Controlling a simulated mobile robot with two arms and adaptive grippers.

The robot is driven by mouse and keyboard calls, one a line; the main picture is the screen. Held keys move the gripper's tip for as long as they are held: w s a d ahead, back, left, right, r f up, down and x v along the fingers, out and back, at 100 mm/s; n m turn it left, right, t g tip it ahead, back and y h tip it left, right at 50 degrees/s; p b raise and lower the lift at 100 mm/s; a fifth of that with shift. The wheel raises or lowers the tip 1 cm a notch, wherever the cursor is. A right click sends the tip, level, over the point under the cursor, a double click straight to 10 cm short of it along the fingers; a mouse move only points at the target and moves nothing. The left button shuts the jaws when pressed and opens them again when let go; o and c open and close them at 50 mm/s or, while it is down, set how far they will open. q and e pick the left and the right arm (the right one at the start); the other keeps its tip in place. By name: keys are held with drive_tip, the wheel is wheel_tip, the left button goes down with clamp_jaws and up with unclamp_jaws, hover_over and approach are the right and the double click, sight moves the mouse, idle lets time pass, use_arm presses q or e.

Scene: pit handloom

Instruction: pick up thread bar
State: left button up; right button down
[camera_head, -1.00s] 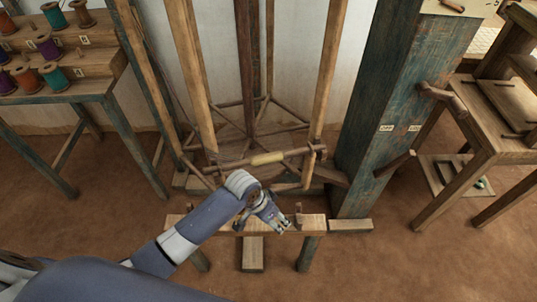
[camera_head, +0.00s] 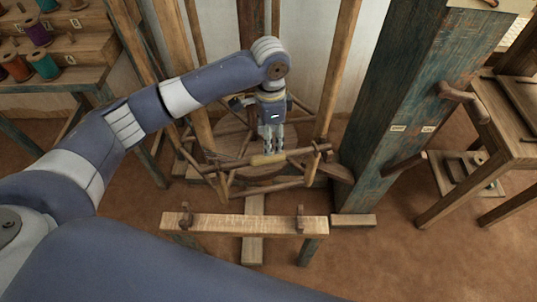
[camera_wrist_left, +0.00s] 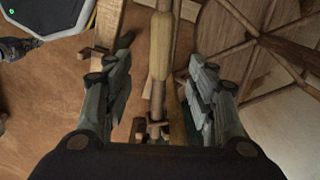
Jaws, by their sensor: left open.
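The thread bar (camera_head: 268,159) is a thin wooden rod with a pale yellow wrapped middle. It lies across the lower front of the loom's upright frame. In the left wrist view the bar (camera_wrist_left: 160,58) runs up the picture between my finger pads. My left gripper (camera_head: 272,147) points down just above the yellow middle, its jaws open on either side of the bar. It also shows in the left wrist view (camera_wrist_left: 160,65). I cannot tell whether a finger touches the bar. My right gripper is out of view.
A low wooden bench (camera_head: 245,224) with two upright pegs stands in front of the loom. A thick blue-green post (camera_head: 390,120) stands to the right. A spool rack (camera_head: 75,55) is at the left and a wooden table (camera_head: 500,140) at the far right. Brown floor lies open in front.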

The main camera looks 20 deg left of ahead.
sight(267, 159)
use_arm(q)
wheel_tip(267, 159, down, 5)
drive_tip(key=shift+r, duration=0.2)
drive_tip(key=f, duration=0.5)
drive_tip(key=shift+s+a+f, duration=0.1)
drive_tip(key=shift+a+f, duration=0.05)
drive_tip(key=shift+a, duration=0.2)
clamp_jaws()
